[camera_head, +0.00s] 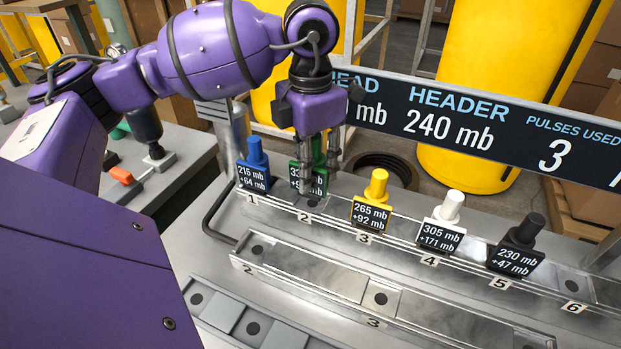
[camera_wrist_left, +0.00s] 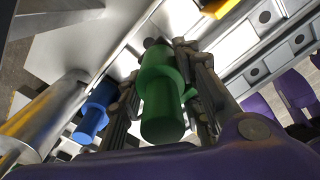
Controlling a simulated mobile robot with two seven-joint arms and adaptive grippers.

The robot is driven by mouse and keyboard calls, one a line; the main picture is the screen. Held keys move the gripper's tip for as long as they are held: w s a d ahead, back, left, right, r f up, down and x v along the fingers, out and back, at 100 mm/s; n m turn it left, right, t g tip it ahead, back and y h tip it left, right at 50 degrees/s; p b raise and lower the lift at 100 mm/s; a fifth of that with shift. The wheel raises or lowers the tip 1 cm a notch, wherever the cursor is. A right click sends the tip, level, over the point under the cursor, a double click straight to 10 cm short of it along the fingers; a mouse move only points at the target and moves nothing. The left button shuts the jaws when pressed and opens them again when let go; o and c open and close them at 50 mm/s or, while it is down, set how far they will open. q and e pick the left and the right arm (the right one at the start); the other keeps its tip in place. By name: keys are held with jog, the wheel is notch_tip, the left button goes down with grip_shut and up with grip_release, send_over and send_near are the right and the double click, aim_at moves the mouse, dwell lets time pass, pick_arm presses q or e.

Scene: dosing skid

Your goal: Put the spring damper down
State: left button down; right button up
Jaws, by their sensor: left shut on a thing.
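My left gripper (camera_head: 318,168) is shut on a green damper (camera_head: 296,172) with a dark label plate, partly hidden by the fingers. It is held upright, apparently a little above the place marked 2 (camera_head: 308,217) on the upper rail. In the left wrist view the green damper (camera_wrist_left: 162,95) sits between the two fingers. A blue damper (camera_head: 255,165) stands at place 1, close beside the gripper; it also shows in the left wrist view (camera_wrist_left: 92,112). My right gripper is not in view.
Yellow (camera_head: 376,186), white (camera_head: 450,208) and black (camera_head: 527,232) dampers stand at places 3, 4 and 5. Place 6 (camera_head: 573,307) is empty. A lower rail (camera_head: 330,275) lies in front. A dark display board (camera_head: 470,122) stands behind.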

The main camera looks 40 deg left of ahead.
pick_arm(q)
jog(key=shift+w+a+f, duration=0.3)
jog(key=shift+w+f, duration=0.1)
jog(key=shift+f, duration=0.2)
jog(key=shift+w+a+f, duration=0.3)
jog(key=shift+w+f, duration=0.1)
jog(key=shift+f, duration=0.2)
notch_tip(320, 180, down, 2)
jog(key=shift+f, duration=0.55)
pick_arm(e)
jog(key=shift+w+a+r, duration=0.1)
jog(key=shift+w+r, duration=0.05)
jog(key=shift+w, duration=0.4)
pick_arm(q)
jog(key=shift+f, duration=0.15)
jog(key=c, duration=1.6)
grip_release()
jog(key=o, duration=0.3)
jog(key=shift+o, duration=0.2)
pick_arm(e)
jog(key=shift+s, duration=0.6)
